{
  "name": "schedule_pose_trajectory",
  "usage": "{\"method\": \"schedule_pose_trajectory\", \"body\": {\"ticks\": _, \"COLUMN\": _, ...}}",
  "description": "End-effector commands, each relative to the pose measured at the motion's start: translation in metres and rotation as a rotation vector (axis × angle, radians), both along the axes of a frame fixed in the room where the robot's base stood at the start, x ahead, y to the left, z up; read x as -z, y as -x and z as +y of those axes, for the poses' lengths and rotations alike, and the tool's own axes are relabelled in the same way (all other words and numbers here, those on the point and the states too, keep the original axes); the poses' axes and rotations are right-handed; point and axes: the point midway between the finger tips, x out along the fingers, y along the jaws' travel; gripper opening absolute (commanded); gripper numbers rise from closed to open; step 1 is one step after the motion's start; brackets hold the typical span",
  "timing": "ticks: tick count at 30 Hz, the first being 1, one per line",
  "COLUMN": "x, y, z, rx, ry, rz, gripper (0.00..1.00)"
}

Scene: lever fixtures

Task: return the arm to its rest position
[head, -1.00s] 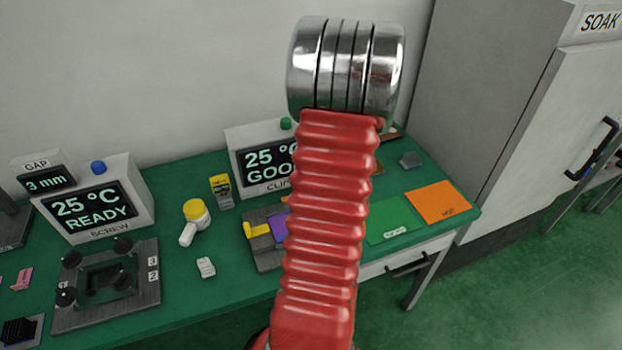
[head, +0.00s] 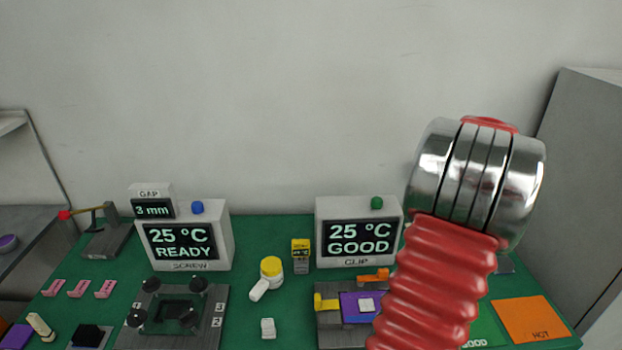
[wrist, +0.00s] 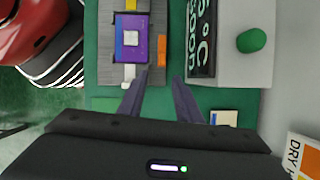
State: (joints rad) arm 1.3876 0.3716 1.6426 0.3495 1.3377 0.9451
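My arm, a red ribbed sleeve with a banded metal joint, stands at the right in the head view. My gripper is hidden behind it there. In the wrist view my gripper (wrist: 160,74) shows two dark fingers apart with nothing between them. It is over the green table near the clip fixture (wrist: 104,60) and the CLIP display (wrist: 226,66). The fixture holds a purple plate (wrist: 124,50) with a white block (wrist: 130,38) on it. In the head view the fixture (head: 328,325) is partly covered by my arm.
The SCREW display (head: 182,240) and screw fixture (head: 215,325) stand left on the green table. An orange HOT mat (head: 535,320) lies right, near a grey cabinet (head: 595,170).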

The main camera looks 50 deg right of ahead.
Motion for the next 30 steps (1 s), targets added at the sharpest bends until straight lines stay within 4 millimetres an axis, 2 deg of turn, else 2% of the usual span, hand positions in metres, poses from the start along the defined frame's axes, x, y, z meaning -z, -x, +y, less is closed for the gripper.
{"method": "schedule_pose_trajectory", "body": {"ticks": 14, "x": 0.001, "y": -0.001, "z": -0.003, "rx": -0.066, "ry": 0.036, "rz": -0.016, "gripper": 0.31}}
{"method": "schedule_pose_trajectory", "body": {"ticks": 19, "x": 0.017, "y": 0.006, "z": -0.002, "rx": -0.175, "ry": 0.083, "rz": -0.015, "gripper": 0.31}}
{"method": "schedule_pose_trajectory", "body": {"ticks": 24, "x": 0.028, "y": 0.015, "z": 0.013, "rx": -0.311, "ry": 0.133, "rz": -0.006, "gripper": 0.31}}
{"method": "schedule_pose_trajectory", "body": {"ticks": 30, "x": 0.025, "y": 0.001, "z": 0.042, "rx": -0.506, "ry": 0.208, "rz": 0.004, "gripper": 0.31}}
